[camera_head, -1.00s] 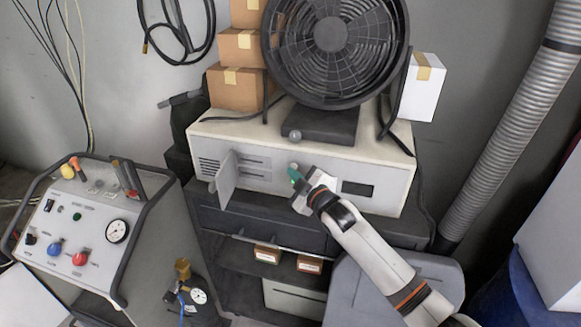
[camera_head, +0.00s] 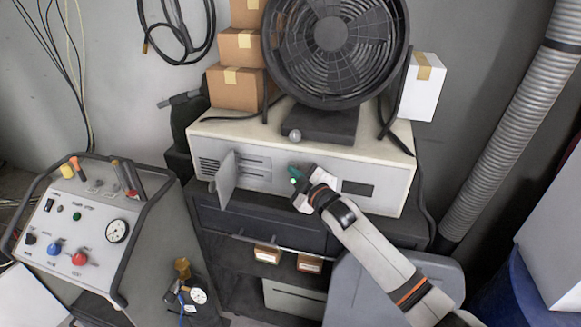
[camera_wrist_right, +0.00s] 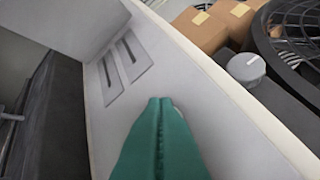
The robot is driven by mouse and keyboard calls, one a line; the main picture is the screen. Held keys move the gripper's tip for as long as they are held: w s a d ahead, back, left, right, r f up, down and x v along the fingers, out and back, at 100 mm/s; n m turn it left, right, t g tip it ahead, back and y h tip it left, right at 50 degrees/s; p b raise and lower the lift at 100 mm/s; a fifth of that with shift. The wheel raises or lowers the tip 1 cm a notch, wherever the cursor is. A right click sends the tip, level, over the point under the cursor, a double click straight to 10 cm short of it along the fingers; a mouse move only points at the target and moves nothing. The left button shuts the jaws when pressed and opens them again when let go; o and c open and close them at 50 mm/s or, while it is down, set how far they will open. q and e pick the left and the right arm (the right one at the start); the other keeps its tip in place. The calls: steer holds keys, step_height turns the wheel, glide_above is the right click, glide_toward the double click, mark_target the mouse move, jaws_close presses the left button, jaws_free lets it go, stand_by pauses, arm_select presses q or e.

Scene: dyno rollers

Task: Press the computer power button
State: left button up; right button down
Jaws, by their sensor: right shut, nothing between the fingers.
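The computer (camera_head: 300,150) is a flat, light-coloured case lying on a dark cabinet below the fan, with a small flap open on its front. My right gripper (camera_head: 296,178) is at the middle of the computer's front face, its green fingers shut and empty. A bright green spot shows at the fingertips in the head view. In the right wrist view the shut fingers (camera_wrist_right: 162,108) point at the front panel (camera_wrist_right: 118,120). A small part of a round, pale shape shows behind the tips; the power button is otherwise hidden. I cannot tell whether the tips touch it. My left gripper is not in view.
A black fan (camera_head: 330,45) stands on the computer, with a small grey knob (camera_head: 295,135) by its base. Brown boxes (camera_head: 238,88) and a white box (camera_head: 424,85) stand beside it. A control console (camera_head: 85,230) is at the left, a ribbed hose (camera_head: 510,130) at the right.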

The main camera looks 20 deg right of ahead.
steer(key=shift+r, duration=0.1)
stand_by(0.6)
steer(key=shift+s+a+p, duration=0.25)
steer(key=shift+s+p, duration=0.1)
steer(key=shift+s, duration=0.05)
steer(key=s+a+p, duration=0.3)
steer(key=s, duration=0.2)
steer(key=shift+a, duration=0.2)
stand_by(0.4)
